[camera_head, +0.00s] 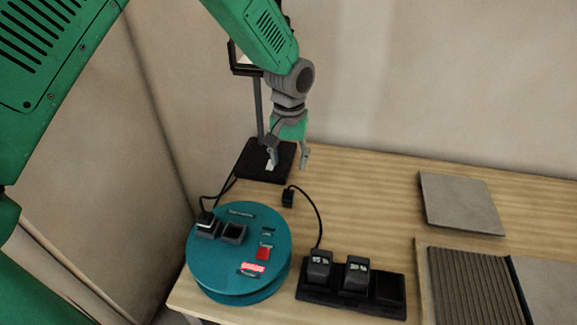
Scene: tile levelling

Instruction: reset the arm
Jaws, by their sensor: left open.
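My left arm (262,35) is green and comes in from the top left. My left gripper (288,158) points down with its two fingers apart and nothing visible between them. It appears in front of the black base plate (256,170) of a stand, near the back left of the wooden table. I cannot tell its exact height above the table. My right gripper is not in view.
A teal round device (215,265) with a red button stands at the front left. Right of it is a black dock (327,297) holding two small blocks. Dark cables run nearby. A grey tile (460,203) and a ribbed panel (475,285) lie at right. The middle table (365,205) is clear.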

